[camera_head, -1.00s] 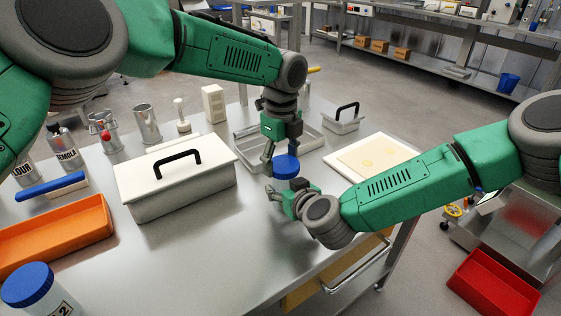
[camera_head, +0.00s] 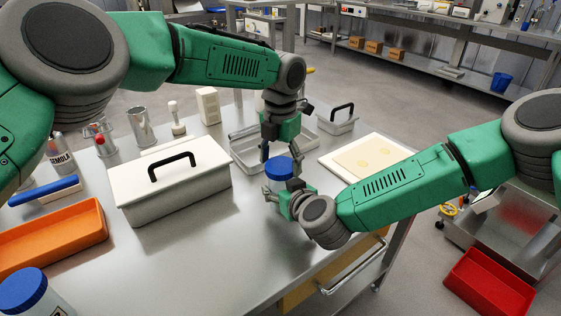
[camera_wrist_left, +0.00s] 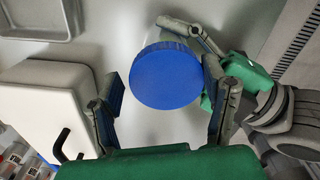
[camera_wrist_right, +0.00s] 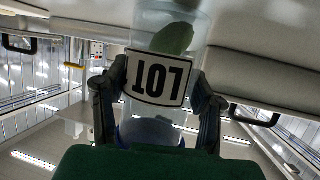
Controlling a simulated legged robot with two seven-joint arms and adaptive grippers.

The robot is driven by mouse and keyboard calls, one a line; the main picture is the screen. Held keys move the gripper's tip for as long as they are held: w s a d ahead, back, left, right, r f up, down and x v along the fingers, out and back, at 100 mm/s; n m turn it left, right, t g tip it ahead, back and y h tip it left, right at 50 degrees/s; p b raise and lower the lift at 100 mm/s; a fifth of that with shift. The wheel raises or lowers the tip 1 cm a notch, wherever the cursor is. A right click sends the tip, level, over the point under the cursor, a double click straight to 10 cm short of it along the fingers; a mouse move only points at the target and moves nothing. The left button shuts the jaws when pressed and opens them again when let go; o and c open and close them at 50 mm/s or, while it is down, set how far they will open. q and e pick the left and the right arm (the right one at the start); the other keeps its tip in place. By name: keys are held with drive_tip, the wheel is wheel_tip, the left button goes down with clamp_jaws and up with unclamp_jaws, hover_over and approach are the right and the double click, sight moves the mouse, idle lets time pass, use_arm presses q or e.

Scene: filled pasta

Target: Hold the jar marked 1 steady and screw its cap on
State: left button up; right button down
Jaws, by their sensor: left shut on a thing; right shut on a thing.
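The jar (camera_wrist_right: 160,130) is clear, with a white label reading LOT upside down in the right wrist view; no numeral shows on it. My right gripper (camera_wrist_right: 160,95) is shut on the jar body, one finger on each side. The blue cap (camera_head: 278,168) is on the jar's top, and its round face (camera_wrist_left: 167,75) fills the middle of the left wrist view. My left gripper (camera_head: 281,160) comes down from above and is shut on the cap, its fingers on opposite sides. How far the cap's thread is engaged is hidden.
A lidded white box (camera_head: 150,206) and an orange tray (camera_head: 45,238) stand left. Another blue-capped jar (camera_head: 25,290) is cut off at the lower left. A metal tray (camera_head: 247,150) lies behind, a cream board (camera_head: 365,158) right. The front table area is clear.

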use_arm(q)
drive_tip(key=o, duration=0.8)
drive_tip(key=shift+w+a, duration=0.25)
drive_tip(key=shift+a, duration=0.05)
use_arm(e)
drive_tip(key=shift+d+f, duration=0.15)
drive_tip(key=shift+d, duration=0.05)
use_arm(q)
drive_tip(key=shift+o, duration=0.2)
drive_tip(key=shift+s+d, duration=0.1)
drive_tip(key=shift+d, duration=0.05)
use_arm(e)
drive_tip(key=shift+a, duration=0.1)
use_arm(q)
drive_tip(key=shift+r, duration=0.1)
